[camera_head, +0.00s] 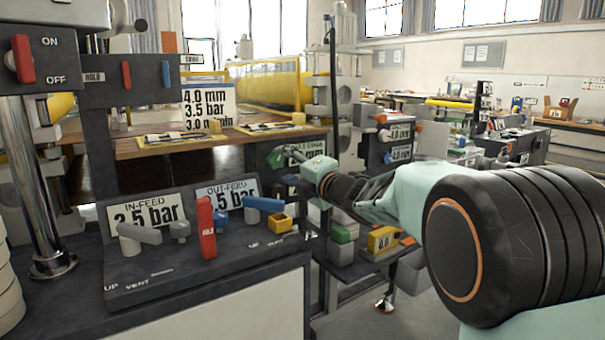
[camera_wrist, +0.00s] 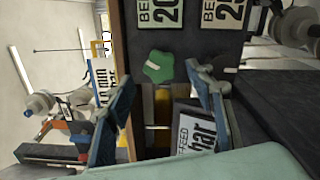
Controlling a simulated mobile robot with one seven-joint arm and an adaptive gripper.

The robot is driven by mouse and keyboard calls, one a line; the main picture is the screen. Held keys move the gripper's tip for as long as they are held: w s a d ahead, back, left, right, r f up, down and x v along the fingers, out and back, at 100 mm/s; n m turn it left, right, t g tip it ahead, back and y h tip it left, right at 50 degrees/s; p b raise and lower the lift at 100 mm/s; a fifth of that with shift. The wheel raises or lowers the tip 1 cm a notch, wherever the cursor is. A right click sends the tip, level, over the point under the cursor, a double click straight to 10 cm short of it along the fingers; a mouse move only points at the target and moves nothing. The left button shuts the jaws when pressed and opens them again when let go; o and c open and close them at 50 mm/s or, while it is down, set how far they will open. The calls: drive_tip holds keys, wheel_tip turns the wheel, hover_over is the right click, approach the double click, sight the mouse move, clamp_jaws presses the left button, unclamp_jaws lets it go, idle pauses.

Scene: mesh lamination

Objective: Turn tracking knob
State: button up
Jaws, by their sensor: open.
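A green lobed knob (camera_wrist: 158,66) with a pale mark on its face sits on a dark panel in the wrist view. It shows between the two blue fingertips of my gripper (camera_wrist: 160,76), which are spread apart with nothing held. The knob appears beyond the tips; contact cannot be seen. In the head view, the green knob (camera_head: 275,159) shows at the left of my gripper (camera_head: 291,155), on a dark unit behind the front console. My gripper partly covers that unit and its label there.
A lower shelf (camera_head: 355,268) holds a yellow bin (camera_head: 382,239). In the wrist view, belt labels (camera_wrist: 163,12) border the knob.

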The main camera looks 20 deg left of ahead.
drive_tip(key=v, duration=0.8)
drive_tip(key=shift+s+d, duration=0.2)
drive_tip(key=shift+s, duration=0.05)
